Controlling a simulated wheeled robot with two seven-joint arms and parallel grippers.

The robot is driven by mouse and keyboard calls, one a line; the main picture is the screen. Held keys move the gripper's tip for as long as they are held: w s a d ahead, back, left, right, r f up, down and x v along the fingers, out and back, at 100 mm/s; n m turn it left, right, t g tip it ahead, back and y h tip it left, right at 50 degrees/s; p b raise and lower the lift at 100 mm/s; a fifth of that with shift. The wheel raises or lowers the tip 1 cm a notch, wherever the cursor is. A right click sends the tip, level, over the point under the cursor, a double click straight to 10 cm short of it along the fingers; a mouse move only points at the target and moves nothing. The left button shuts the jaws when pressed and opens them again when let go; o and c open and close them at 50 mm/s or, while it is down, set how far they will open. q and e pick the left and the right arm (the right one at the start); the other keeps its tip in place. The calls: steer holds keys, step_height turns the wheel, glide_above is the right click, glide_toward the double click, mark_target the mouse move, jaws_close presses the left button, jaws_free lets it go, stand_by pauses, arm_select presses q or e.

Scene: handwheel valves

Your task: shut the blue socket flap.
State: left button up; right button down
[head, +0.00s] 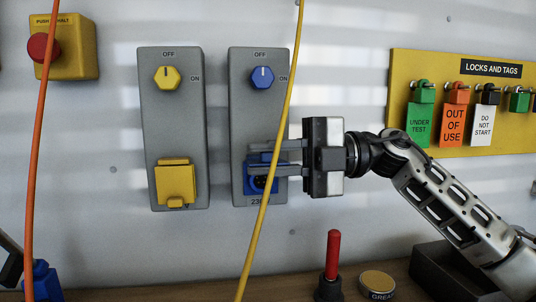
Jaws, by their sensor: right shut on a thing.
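The blue socket (259,185) sits at the bottom of the right grey switch box, under a blue knob (262,78). Its dark opening shows in part below my fingers. The blue socket flap (263,157) stands raised above the opening, partly hidden by the fingers. My right gripper (262,158) reaches in from the right and is shut on the flap, one finger above it and one below. My left gripper is not in view.
A yellow cable (283,110) hangs in front of the blue socket; an orange cable (38,150) hangs at left. A yellow socket (175,183) with its cover down is on the left box. A red-handled tool (333,255) and a tin (377,282) stand on the bench below.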

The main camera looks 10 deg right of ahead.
steer(key=shift+s+f+n+b, duration=0.1)
steer(key=shift+f+n+b, duration=0.25)
steer(key=shift+n, duration=0.45)
steer(key=shift+f+n+b, duration=0.25)
steer(key=shift+f+n, duration=0.05)
steer(key=shift+n, duration=0.5)
steer(key=shift+d, duration=0.1)
steer(key=c, duration=1.6)
jaws_free()
steer(key=shift+o, duration=1)
steer(key=shift+f, duration=0.1)
steer(key=d, duration=1.6)
steer(key=shift+b, duration=0.35)
steer(key=shift+c, duration=0.2)
